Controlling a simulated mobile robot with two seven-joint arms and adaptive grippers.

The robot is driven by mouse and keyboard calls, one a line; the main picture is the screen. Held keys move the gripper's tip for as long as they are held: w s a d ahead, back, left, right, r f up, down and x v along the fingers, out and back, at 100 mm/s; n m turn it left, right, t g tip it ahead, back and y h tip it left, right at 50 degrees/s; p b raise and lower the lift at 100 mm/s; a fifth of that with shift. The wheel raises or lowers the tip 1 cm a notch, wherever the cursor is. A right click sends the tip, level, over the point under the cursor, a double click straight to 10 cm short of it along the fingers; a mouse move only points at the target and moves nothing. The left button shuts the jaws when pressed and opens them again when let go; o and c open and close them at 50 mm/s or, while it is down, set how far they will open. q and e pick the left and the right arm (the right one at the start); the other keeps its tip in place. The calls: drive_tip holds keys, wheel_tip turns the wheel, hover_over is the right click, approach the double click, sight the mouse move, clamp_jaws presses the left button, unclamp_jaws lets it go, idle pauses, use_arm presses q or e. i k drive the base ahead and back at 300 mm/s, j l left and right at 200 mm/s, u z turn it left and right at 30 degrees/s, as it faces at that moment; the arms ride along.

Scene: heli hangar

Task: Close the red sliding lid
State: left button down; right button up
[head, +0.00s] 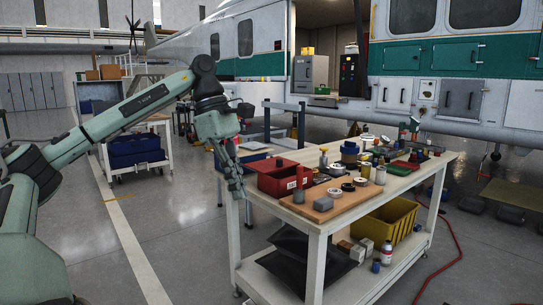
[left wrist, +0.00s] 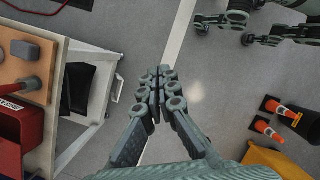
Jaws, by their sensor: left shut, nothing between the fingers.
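A red box (head: 283,180) with a white label stands near the left end of the white workbench. Its top looks at least partly open with a dark inside, but I cannot make out the sliding lid clearly. In the left wrist view part of the red box (left wrist: 14,140) shows at the lower left edge. My left gripper (head: 238,190) is shut and empty, pointing down just left of the bench's end, apart from the box. Its fingertips meet in the left wrist view (left wrist: 158,80) over bare floor. My right gripper is not in view.
The workbench (head: 420,168) carries a wooden board (head: 322,208) with tape rolls and several small items. A yellow bin (head: 388,222) sits on the lower shelf. Floor left of the bench is clear.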

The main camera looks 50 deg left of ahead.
sight(272, 161)
drive_tip(key=i+j, duration=0.3)
drive_tip(key=j, duration=0.2)
drive_tip(key=i+j, duration=0.3)
drive_tip(key=j, duration=0.15)
drive_tip(key=i+j, duration=0.3)
drive_tip(key=j, duration=0.2)
drive_tip(key=i+j, duration=0.3)
drive_tip(key=j, duration=0.15)
